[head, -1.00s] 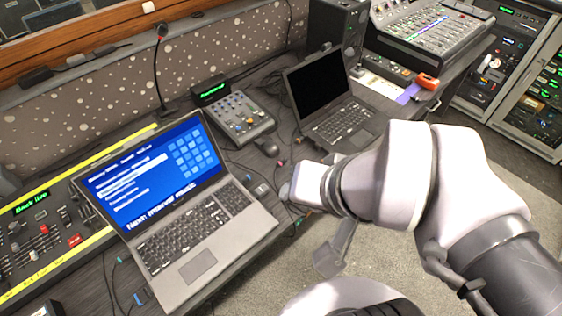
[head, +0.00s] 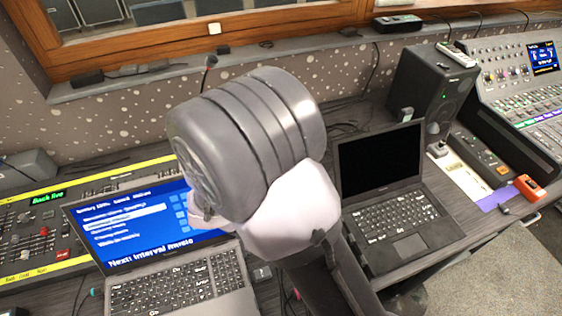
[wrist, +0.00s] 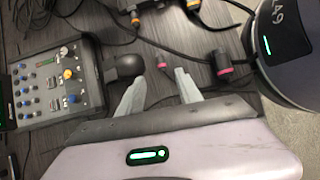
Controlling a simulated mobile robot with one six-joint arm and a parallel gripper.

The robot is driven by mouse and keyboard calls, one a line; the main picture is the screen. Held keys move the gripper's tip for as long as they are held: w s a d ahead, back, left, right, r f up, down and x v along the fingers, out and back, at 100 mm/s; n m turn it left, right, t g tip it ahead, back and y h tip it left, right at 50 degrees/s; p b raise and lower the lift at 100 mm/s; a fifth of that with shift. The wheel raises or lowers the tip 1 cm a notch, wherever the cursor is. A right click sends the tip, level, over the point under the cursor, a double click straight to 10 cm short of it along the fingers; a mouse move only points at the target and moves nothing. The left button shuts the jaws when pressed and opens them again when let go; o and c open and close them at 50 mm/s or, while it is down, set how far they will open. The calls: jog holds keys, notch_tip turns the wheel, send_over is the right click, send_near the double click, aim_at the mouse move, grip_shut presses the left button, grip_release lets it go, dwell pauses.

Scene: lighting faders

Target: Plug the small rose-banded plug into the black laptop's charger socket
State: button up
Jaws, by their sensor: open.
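In the wrist view, my gripper (wrist: 160,88) is open and empty above the dark desk. A small slim plug with a rose band (wrist: 180,71) lies just beyond the fingertips, near the right finger, its cable leading away. A thicker black plug with a magenta band (wrist: 220,63) lies to its right. The black laptop (head: 400,222) stands open with a dark screen, right of my arm in the head view. Its charger socket cannot be made out. My gripper is hidden behind my arm in the head view.
A grey laptop (head: 180,285) with a blue screen stands left of my arm. Orange-banded plugs (wrist: 135,17) and loose cables lie beyond. A speaker (head: 428,95) stands behind the black laptop.

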jog(key=shift+n, duration=0.4)
jog(key=b+x, duration=0.4)
jog(key=x, duration=0.1)
jog(key=a+b+x, duration=0.1)
jog(key=b+x, duration=0.1)
jog(key=x, duration=0.1)
jog(key=shift+s+f+b, duration=0.3)
jog(key=shift+f, duration=0.05)
jog(key=shift+w+d+f+b, duration=0.15)
jog(key=shift+d+f+b, duration=0.25)
jog(key=shift+d+f, duration=0.15)
jog(key=shift+r, duration=0.1)
grip_shut()
jog(key=shift+r, duration=0.1)
notch_tip(320, 180, up, 5)
jog(key=p, duration=0.5)
